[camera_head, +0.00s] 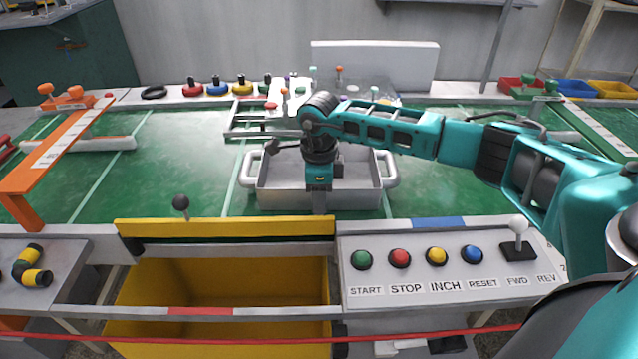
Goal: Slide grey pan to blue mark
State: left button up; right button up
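The grey pan (280,193) is a shallow tray with a white loop handle at each side. It rests on the green table in the middle of the view. The blue mark (438,223) is a short strip on the pale front rail, to the right of the pan and nearer me. My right gripper (319,202) points down at the pan's front wall, left of the blue mark. Its wrist hides part of the pan. The fingers are too small and covered to tell whether they are shut on the wall. My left gripper is out of view.
A button panel (440,285) with a lever stands at the front right. A yellow flap (225,228) and yellow bin (215,285) are at the front. An orange gantry (62,150) stands left. A grey frame (240,132) lies behind the pan. Green table is clear left of the pan.

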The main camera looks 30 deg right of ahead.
jog(key=shift+f, duration=0.2)
jog(key=shift+c, duration=0.5)
grip_shut()
dwell(0.9)
